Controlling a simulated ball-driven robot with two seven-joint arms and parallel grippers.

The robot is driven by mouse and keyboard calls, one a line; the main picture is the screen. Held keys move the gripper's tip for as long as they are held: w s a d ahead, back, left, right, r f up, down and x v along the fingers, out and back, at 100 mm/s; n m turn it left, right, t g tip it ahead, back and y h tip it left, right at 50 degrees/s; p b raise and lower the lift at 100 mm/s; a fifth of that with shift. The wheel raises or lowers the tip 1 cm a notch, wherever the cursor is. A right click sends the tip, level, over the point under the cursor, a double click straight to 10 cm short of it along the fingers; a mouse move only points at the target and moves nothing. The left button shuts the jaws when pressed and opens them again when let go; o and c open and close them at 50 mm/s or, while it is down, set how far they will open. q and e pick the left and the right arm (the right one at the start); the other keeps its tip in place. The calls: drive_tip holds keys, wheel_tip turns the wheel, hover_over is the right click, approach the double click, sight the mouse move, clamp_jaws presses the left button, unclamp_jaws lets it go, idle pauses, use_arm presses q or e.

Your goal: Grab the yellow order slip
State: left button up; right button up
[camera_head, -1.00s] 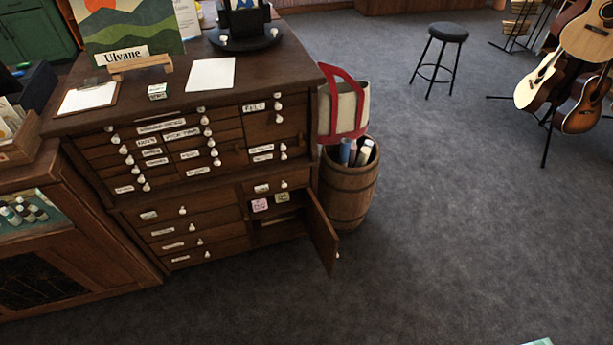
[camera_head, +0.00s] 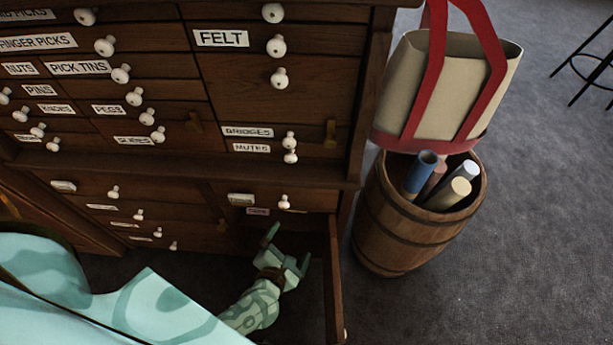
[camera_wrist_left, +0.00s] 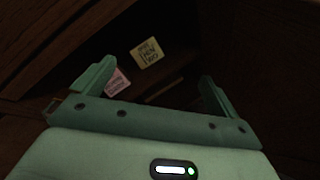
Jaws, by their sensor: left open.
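The yellow order slip (camera_wrist_left: 147,52) shows in the left wrist view, inside the dark open compartment, with dark writing on it. A pink slip (camera_wrist_left: 117,82) is below and left of it, partly hidden by a finger. My left gripper (camera_head: 288,248) is at the open compartment low in the wooden cabinet, fingers apart and empty. In the left wrist view the gripper (camera_wrist_left: 157,75) has the yellow slip beyond its fingertips, nearer the left finger, not touching as far as I can see. In the head view I cannot make out the yellow slip. My right gripper is out of view.
The open cabinet door (camera_head: 333,285) stands close on the right of my left gripper. Labelled drawers (camera_head: 280,105) with white knobs are above. A barrel (camera_head: 405,225) with rolled tubes and a red-trimmed bag (camera_head: 432,85) stand right.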

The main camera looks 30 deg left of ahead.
use_arm(q)
drive_tip(key=w+a+f+n+y+b, duration=0.1)
drive_tip(key=w+a+f+n+b, duration=0.1)
drive_tip(key=w+f+n+b, duration=0.1)
drive_tip(key=w+a+f+n+y+b, duration=0.1)
drive_tip(key=w+a+f+n+b, duration=0.1)
drive_tip(key=w, duration=0.3)
drive_tip(key=w+a+f+n+y+b, duration=0.1)
drive_tip(key=w+a+f+n+b, duration=0.1)
drive_tip(key=w+f+n+b, duration=0.1)
drive_tip(key=shift+w+a+f+n+b, duration=0.15)
drive_tip(key=shift+w+f+n+b, duration=0.25)
drive_tip(key=shift+f+n+b, duration=0.45)
drive_tip(key=shift+w+a+b, duration=0.25)
drive_tip(key=shift+w+b, duration=0.1)
drive_tip(key=shift+w, duration=0.2)
drive_tip(key=b+x, duration=0.2)
drive_tip(key=x, duration=0.2)
drive_tip(key=shift+f, duration=0.1)
drive_tip(key=shift+w+a, duration=0.15)
drive_tip(key=shift+w, duration=0.3)
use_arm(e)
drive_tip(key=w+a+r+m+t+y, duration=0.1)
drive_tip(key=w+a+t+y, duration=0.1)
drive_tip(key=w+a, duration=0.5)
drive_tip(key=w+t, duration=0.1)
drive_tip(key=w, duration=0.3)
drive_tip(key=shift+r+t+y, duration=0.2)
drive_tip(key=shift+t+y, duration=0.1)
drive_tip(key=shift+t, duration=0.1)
